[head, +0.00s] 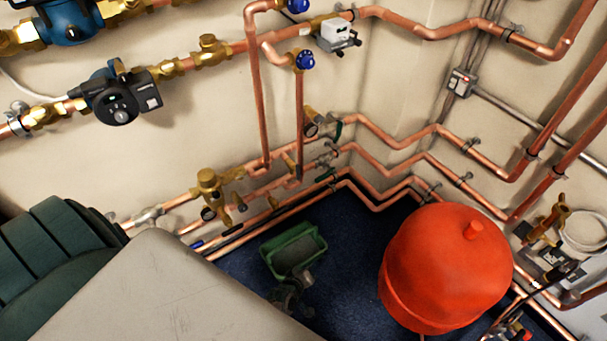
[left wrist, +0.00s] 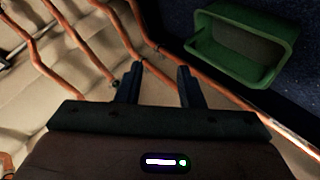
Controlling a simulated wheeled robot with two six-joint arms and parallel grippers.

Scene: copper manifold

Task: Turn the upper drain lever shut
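Two small dark green lever handles sit on the pipes by the wall corner in the head view. The upper handle (head: 339,130) stands steeply, across its pipe's run. The lower handle (head: 326,175) lies nearly along its pipe. My left gripper (head: 298,280) shows small and dark in front of the green tray, well below and apart from both handles. In the left wrist view its two dark fingers (left wrist: 157,85) are parted with nothing between them. No lever can be made out in that view. My right gripper is not in view.
The open green tray (head: 293,250) stands on the blue floor; it also shows in the left wrist view (left wrist: 245,45). A red tank (head: 445,265) stands right of it. A grey box-like surface (head: 165,295) fills the lower left. Copper pipes (head: 390,155) line both walls.

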